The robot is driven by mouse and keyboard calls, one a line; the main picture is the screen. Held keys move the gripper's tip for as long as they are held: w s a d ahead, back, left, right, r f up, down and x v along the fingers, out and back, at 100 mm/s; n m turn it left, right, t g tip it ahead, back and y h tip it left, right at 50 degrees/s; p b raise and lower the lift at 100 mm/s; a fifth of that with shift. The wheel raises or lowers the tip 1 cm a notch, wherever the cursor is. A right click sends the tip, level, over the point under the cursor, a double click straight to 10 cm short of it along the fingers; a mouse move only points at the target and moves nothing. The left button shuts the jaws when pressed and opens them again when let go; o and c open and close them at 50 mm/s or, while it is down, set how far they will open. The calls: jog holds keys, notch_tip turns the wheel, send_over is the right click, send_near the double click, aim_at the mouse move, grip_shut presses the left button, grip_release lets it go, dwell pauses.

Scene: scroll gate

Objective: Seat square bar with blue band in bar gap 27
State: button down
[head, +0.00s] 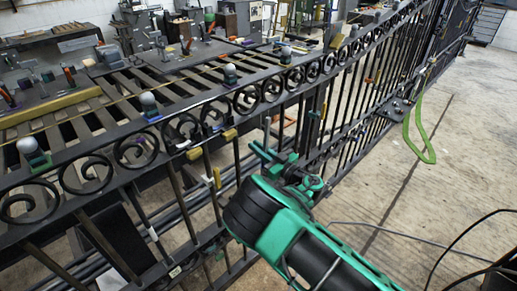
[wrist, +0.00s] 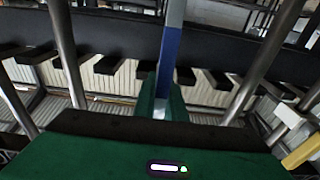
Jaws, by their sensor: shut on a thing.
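My gripper (wrist: 162,100) is shut on a square bar with a blue band (wrist: 169,48) in the wrist view. The bar's blue part stands just above my green fingers, and a paler part runs up past the top edge of that view. In the head view my gripper (head: 268,156) is at the front side of the gate (head: 190,128), below its scroll row. Round gate bars stand to the left (wrist: 68,55) and right (wrist: 262,60) of the held bar. No gap number is readable, so gap 27 cannot be picked out.
A dark rail (wrist: 110,40) crosses behind the held bar. Yellow clamps or tags (head: 195,153) sit on the gate near my gripper. A workbench (head: 60,105) with tools lies behind the gate. The floor at right is mostly clear, with cables.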

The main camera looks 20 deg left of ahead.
jog(key=shift+f, duration=0.85)
dwell(0.8)
jog(key=shift+w+a+h, duration=0.2)
jog(key=shift+w+a, duration=0.05)
jog(key=shift+a, duration=0.35)
jog(key=shift+w+a+h, duration=0.2)
jog(key=shift+a, duration=0.4)
dwell(1.1)
jog(key=c, duration=1.7)
grip_release()
jog(key=shift+d+f, duration=0.1)
jog(key=v, duration=1)
jog(key=shift+d, duration=0.3)
